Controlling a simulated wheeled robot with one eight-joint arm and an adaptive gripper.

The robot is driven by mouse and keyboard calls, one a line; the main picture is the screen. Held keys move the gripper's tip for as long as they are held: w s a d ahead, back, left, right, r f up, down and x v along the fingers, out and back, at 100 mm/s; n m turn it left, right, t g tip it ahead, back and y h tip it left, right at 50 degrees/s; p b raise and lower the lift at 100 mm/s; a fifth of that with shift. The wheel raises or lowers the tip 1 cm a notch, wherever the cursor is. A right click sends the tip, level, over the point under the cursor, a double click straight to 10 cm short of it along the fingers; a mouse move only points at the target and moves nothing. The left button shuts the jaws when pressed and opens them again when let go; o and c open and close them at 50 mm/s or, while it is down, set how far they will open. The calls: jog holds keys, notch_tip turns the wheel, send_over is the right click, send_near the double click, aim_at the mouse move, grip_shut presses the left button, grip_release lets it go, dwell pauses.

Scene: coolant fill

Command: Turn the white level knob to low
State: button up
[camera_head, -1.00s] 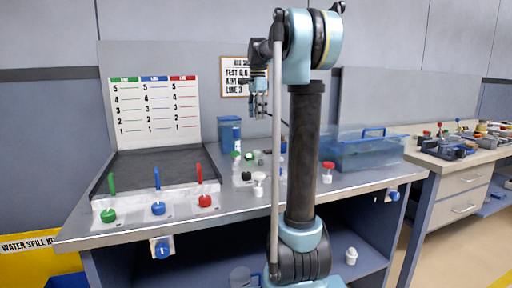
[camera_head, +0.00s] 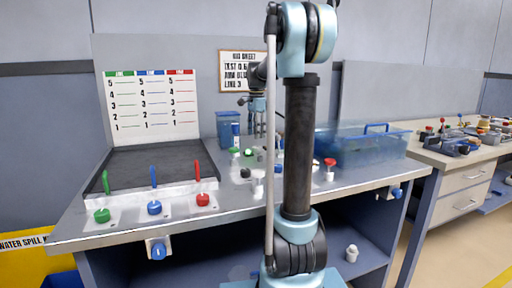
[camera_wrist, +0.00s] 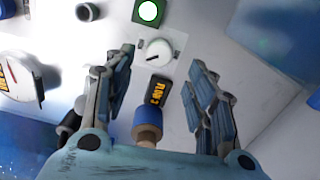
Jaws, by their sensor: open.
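The white knob (camera_wrist: 158,52), a round dial with a dark pointer line, sits on a pale plate in the wrist view. No contact shows. A black label with yellow lettering (camera_wrist: 158,90) lies just below the knob. In the head view my gripper (camera_head: 252,105) hangs above the bench's small parts, and the knob is too small to make out surely there.
A lit green button (camera_wrist: 148,11) is above the knob. A blue-topped post (camera_wrist: 148,118) stands between the fingers' bases. A white round-faced gauge (camera_wrist: 15,78) is at the left. In the head view, a clear blue tank (camera_head: 360,150) stands right of my arm.

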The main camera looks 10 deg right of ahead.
aim_at(256, 149)
notch_tip(256, 149, down, 6)
jog(key=shift+f, duration=0.25)
jog(key=c, duration=1.1)
jog(key=shift+d, duration=0.15)
